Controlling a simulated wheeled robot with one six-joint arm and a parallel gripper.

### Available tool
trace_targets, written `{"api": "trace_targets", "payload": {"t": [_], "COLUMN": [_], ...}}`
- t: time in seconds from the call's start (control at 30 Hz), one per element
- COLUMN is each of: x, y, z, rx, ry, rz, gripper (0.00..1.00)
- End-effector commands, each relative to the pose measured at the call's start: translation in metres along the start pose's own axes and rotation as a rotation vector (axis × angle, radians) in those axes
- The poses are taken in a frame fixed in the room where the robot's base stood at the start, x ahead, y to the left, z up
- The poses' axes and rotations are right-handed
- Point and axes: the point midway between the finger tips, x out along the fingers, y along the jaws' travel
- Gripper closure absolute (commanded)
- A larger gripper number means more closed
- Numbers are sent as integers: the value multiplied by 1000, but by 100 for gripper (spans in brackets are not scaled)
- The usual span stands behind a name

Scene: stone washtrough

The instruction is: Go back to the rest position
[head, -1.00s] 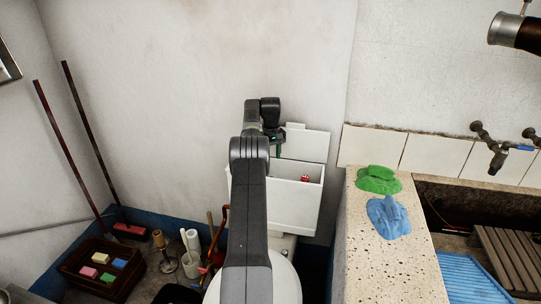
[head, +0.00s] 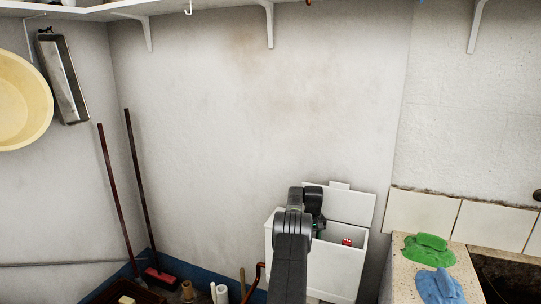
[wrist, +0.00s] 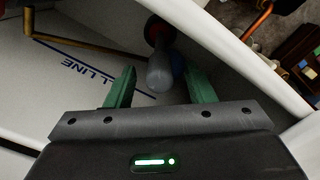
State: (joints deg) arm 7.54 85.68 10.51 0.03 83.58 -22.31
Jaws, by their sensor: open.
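My gripper (wrist: 160,88) is open in the wrist view, its two green fingers apart with nothing held between them. It hangs over the open white cistern (head: 340,272), whose inside with a blue line and lettering shows in the wrist view (wrist: 60,90). In the head view my arm reaches up to the cistern, and its wrist hides the left part of the opening. A grey bottle-shaped thing with a red end (wrist: 160,68) lies beyond the fingertips. A brass rod (wrist: 85,45) crosses the cistern at upper left.
A red thing (head: 347,242) shows at the cistern's opening. The raised white lid (head: 352,208) stands behind it. Green cloth (head: 428,250) and blue cloth (head: 438,287) lie on the stone ledge at right. Brooms (head: 135,185) lean at left. A shelf (head: 80,12) runs above.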

Motion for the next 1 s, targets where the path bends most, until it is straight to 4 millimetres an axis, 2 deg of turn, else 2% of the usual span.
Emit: {"api": "trace_targets", "payload": {"t": [0.1,0.17,0.3,0.67,0.9,1.0], "x": [15,6,4,5,14,-3], "y": [0,0,0,0,0,0], "z": [0,0,0,0,0,-1], "rx": [0,0,0,0,0,0], "ry": [0,3,1,1,0,3], "rz": [0,1,0,0,0,1], "gripper": [51,51,51,51,51,51]}}
